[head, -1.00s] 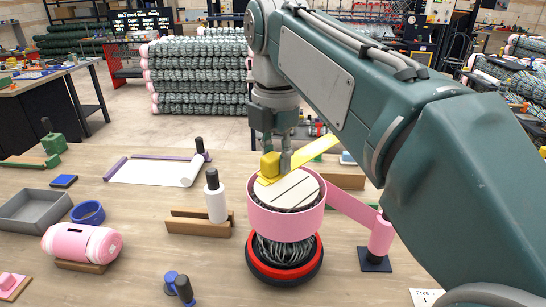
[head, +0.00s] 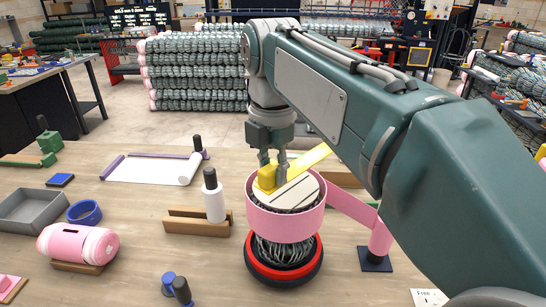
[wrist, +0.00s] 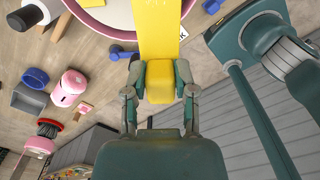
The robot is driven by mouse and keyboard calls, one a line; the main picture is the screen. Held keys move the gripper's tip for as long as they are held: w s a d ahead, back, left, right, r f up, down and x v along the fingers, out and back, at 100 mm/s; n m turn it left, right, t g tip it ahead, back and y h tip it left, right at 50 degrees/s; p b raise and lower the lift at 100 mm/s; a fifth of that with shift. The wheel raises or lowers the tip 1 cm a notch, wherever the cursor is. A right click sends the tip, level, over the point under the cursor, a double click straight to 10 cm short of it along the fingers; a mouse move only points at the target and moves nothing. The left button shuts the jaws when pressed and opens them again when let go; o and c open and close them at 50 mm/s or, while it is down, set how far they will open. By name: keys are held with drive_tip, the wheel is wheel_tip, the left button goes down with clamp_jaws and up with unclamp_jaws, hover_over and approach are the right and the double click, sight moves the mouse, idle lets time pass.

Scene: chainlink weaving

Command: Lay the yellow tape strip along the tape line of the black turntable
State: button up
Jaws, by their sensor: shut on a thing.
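The yellow tape strip (head: 311,159) slants up to the right over the pale, dark-lined top (head: 297,193) of a pink-wrapped wire roll. A yellow block (head: 266,178) is at its lower left end. My gripper (head: 275,171) is shut on this block end, and also shows so in the wrist view (wrist: 160,82), with the strip (wrist: 157,28) running out ahead. The strip is over or at the roll's top; I cannot tell whether it touches. The black turntable (head: 260,272) with a red ring is under the roll. I cannot make out its tape line.
A pink band (head: 350,205) runs from the roll to a pink post (head: 381,238) at the right. A blue-handled tool (head: 176,289) lies in front. The table at front right is mostly clear.

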wheel_tip(320, 180, down, 2)
drive_tip(key=shift+a+f, duration=0.1)
drive_tip(key=shift+f, duration=1.65)
drive_tip(key=shift+f, duration=0.25)
idle(0.5)
drive_tip(key=o, duration=1)
wheel_tip(320, 180, up, 12)
drive_tip(key=shift+f, duration=0.1)
idle(0.4)
